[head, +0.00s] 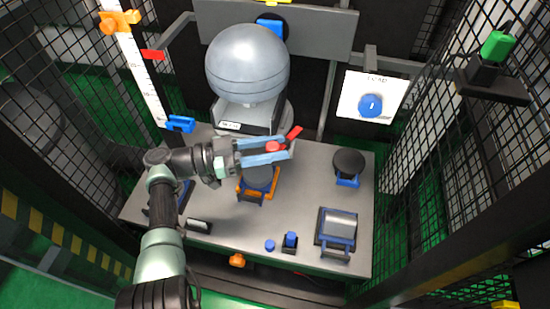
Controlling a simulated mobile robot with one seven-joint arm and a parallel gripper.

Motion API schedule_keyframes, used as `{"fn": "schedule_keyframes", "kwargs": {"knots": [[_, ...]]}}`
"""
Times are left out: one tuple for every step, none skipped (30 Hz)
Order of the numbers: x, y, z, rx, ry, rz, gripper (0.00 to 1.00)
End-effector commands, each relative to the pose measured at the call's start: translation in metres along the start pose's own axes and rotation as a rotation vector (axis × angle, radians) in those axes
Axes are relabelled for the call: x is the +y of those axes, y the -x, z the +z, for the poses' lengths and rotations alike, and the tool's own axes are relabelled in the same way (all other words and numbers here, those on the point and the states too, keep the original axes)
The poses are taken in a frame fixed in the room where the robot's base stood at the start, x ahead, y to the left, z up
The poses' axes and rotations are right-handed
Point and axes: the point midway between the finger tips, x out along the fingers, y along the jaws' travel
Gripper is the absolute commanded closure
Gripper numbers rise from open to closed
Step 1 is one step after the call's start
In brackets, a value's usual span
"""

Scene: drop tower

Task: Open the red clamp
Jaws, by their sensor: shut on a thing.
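The red clamp (294,132) shows as a short red lever beside the base of the large grey sphere (247,62). A rounded red part lies between the blue fingers of my gripper (281,149). My gripper reaches in from the left and is shut on this red part. The fingers and the small picture hide most of the clamp's body, so I cannot tell whether its lever is open or closed.
A dark round piece on an orange stand (245,189) sits just below my gripper. A black round piece on a blue stand (348,165) and a grey roller unit (338,228) stand to the right on the grey table (308,190). Mesh walls enclose both sides.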

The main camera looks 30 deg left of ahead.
Motion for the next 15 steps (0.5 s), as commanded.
{"fn": "schedule_keyframes", "kwargs": {"knots": [[-0.0021,0.0013,0.0031,0.001,-0.002,0.009,1.0],[-0.0022,0.0014,0.0029,0.001,-0.001,0.015,1.0],[-0.0026,0.0015,0.0021,0.001,-0.001,0.023,1.0],[-0.0028,0.0017,0.0015,0.001,-0.002,0.028,1.0],[-0.0028,0.0018,0.0011,0.001,-0.002,0.032,1.0],[-0.0027,0.0018,0.0008,0.002,-0.001,0.037,1.0],[-0.0027,0.0019,0.0006,0.002,-0.001,0.04,1.0],[-0.0028,0.002,0.0003,0.002,-0.001,0.042,1.0],[-0.0029,0.002,-0.0002,0.002,-0.001,0.045,1.0],[-0.003,0.002,-0.0005,0.002,-0.001,0.046,1.0],[-0.003,0.002,-0.0007,0.002,-0.001,0.047,1.0],[-0.003,0.002,-0.001,0.002,-0.001,0.047,1.0],[-0.003,0.002,-0.0012,0.002,-0.001,0.047,1.0],[-0.003,0.0019,-0.0013,0.002,-0.001,0.047,1.0],[-0.003,0.0019,-0.0015,0.002,-0.001,0.047,1.0]]}}
